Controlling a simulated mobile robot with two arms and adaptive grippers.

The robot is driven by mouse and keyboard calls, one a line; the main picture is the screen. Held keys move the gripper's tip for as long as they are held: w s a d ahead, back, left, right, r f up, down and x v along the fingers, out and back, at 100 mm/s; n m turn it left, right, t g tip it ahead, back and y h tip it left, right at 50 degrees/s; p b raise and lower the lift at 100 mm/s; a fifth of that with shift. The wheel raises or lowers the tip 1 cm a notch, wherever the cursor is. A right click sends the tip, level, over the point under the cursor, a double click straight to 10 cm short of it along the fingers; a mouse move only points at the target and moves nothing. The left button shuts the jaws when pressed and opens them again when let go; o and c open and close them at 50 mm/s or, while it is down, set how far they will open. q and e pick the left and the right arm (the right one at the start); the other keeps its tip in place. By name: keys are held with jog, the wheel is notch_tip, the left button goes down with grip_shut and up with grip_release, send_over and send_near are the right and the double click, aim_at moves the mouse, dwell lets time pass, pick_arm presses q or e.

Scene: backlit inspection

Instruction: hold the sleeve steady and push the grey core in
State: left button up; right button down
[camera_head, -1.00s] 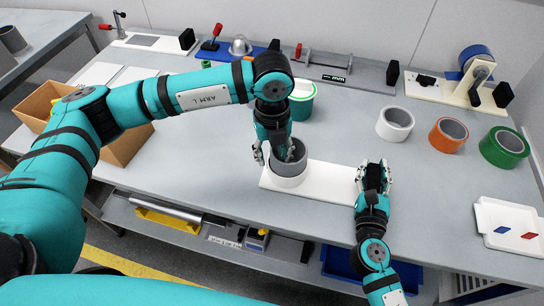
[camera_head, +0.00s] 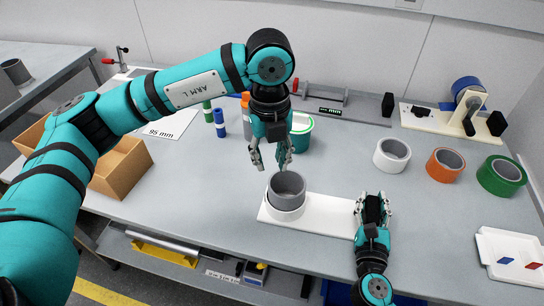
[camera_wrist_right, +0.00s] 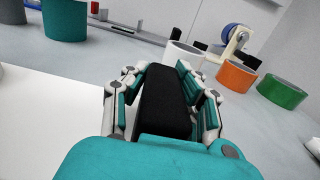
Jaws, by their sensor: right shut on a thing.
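The grey core (camera_head: 287,189) stands in the white sleeve (camera_head: 285,213), its upper part rising above the sleeve's rim. The sleeve sits on the left part of a white base plate (camera_head: 325,220). My left gripper (camera_head: 271,164) is open and empty, just above the core and slightly to its left, apart from it. My right gripper (camera_head: 373,204) is at the right end of the base plate, shut on a black block (camera_wrist_right: 166,105) that shows between its fingers in the right wrist view. The core's lower part is hidden inside the sleeve.
A white roll (camera_head: 392,154), an orange roll (camera_head: 445,163) and a green roll (camera_head: 501,175) stand to the right. A teal tub (camera_head: 301,133) is behind my left gripper. A cardboard box (camera_head: 121,168) and a white tray (camera_head: 509,254) lie at the sides.

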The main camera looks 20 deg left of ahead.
aim_at(288, 175)
pick_arm(q)
jog(key=d+m, duration=0.1)
jog(key=w+m, duration=0.1)
jog(key=d+m, duration=0.1)
jog(key=shift+w+d+f, duration=0.25)
jog(key=shift+d, duration=0.1)
grip_shut()
jog(key=shift+m, duration=0.7)
jog(key=shift+w+d+f, duration=0.15)
jog(key=shift+f, duration=1.45)
jog(key=shift+w+d+f, duration=0.1)
jog(key=shift+d+f, duration=0.05)
jog(key=shift+f, duration=1.4)
